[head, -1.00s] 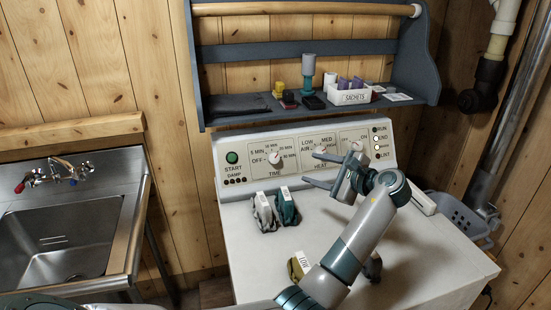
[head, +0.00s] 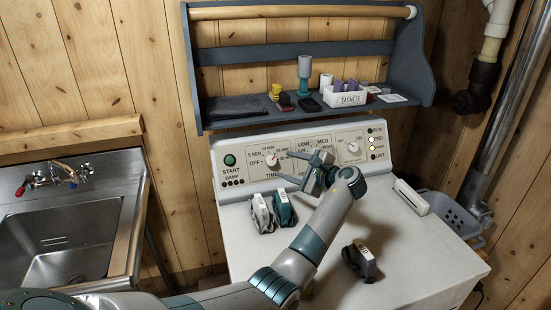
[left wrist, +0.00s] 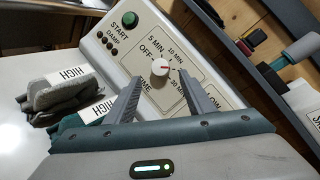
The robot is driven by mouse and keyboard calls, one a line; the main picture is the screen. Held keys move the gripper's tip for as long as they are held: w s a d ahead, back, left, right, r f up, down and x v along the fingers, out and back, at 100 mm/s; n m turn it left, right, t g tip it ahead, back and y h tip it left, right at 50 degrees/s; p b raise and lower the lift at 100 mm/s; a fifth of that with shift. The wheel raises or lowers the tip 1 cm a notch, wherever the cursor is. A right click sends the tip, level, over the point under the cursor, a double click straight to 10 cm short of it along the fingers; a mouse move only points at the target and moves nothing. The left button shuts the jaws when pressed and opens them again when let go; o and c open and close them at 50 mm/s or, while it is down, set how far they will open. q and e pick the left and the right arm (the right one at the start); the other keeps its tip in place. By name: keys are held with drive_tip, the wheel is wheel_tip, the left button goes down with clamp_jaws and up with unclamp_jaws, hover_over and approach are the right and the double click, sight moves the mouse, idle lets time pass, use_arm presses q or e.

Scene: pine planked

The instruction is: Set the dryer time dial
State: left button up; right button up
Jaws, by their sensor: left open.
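The time dial (head: 271,160) is a white round knob on the dryer's cream control panel (head: 240,184), with OFF and minute marks around it. In the left wrist view the knob (left wrist: 160,70) shows a small red mark on its right side. My left gripper (head: 283,165) is open, its fingertips just right of the dial in the head view. In the left wrist view the dial lies between and beyond the two fingertips (left wrist: 159,77), with no clear contact. My gripper partly covers the heat dial area. My right gripper is not in view.
Grey and teal folded cloths (head: 260,214) with HIGH labels lie on the dryer top below the dial. A dark labelled bundle (head: 359,261) lies further right. A shelf (head: 225,118) with a SACHETS box (head: 346,97) hangs above the panel. A sink (head: 65,240) stands left.

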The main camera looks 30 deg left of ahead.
sight(272, 161)
use_arm(q)
drive_tip(key=p+x, duration=0.1)
drive_tip(key=x, duration=0.4)
drive_tip(key=shift+w+a, duration=0.1)
drive_tip(key=shift+a, duration=0.2)
drive_tip(key=shift+p+x, duration=0.45)
drive_tip(key=shift+x, duration=0.4)
drive_tip(key=shift+f, duration=0.1)
drive_tip(key=shift+c, duration=0.7)
drive_tip(key=c, duration=0.9)
